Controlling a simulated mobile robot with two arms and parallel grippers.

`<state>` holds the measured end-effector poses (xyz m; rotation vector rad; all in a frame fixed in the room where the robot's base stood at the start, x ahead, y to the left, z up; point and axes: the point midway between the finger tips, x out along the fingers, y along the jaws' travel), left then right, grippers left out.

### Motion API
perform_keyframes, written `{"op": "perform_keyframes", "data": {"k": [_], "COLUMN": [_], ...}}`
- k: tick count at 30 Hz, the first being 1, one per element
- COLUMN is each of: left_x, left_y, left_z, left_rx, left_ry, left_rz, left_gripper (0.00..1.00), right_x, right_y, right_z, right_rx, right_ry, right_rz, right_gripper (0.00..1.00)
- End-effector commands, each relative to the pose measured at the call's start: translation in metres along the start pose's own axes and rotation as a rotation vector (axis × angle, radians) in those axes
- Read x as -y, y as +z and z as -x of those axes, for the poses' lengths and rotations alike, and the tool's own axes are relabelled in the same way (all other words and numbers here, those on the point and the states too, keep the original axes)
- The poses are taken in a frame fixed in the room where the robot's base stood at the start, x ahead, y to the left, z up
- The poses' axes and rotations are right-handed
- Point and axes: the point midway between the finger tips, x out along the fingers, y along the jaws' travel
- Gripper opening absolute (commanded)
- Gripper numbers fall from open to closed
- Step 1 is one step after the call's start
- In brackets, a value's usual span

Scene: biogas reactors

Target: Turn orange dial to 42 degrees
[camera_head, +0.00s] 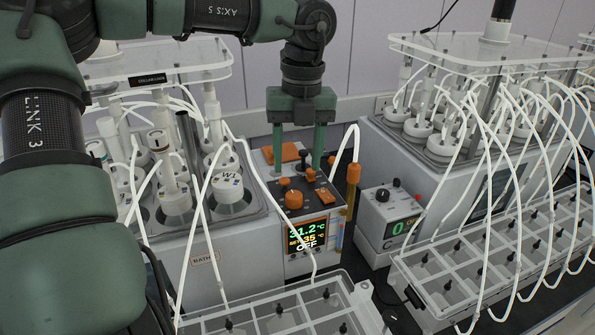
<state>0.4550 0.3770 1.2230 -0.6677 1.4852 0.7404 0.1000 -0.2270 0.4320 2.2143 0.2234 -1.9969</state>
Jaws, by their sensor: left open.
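The orange dial (293,200) sits on the sloped dark top panel of the heater control unit (300,262) in the middle of the view. Its display (308,234) reads 31.2 °C, a set value that looks like 35 °C, and OFF. My left gripper (298,168) points down above and behind the dial. Its two green fingers are spread apart with nothing held between them. It is apart from the dial. My right gripper is not in view.
Smaller orange knobs and an orange switch (327,196) sit close to the dial. A bath (205,260) with several bottles and white tubes stands left. A second control box (390,218) stands right. Divided trays (215,325) are in front. A white tube passes near the dial.

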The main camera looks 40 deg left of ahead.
Motion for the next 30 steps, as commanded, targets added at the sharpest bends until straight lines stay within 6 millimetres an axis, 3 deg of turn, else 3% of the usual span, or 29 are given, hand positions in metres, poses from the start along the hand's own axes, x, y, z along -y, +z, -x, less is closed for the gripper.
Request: {"op": "perform_keyframes", "data": {"k": [6,15,26,27,30], "left_x": [0.000,0.000,0.000,0.000,0.000], "left_y": [-0.001,-0.001,-0.001,-0.001,-0.001], "left_z": [-0.024,-0.067,-0.077,-0.077,-0.077], "left_rx": [-0.002,0.000,0.002,0.002,0.002], "left_ry": [0.006,0.005,0.002,0.002,0.002], "left_rz": [-0.004,-0.003,-0.002,-0.002,-0.002], "left_gripper": [0.53,0.53,0.53,0.51,0.23], "right_x": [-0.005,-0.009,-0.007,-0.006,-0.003], "right_y": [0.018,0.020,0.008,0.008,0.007], "right_z": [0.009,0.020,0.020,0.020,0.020], "right_rx": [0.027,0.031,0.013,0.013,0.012], "right_ry": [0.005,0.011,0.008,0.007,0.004], "right_rz": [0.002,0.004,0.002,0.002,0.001], "right_gripper": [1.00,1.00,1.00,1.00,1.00]}}
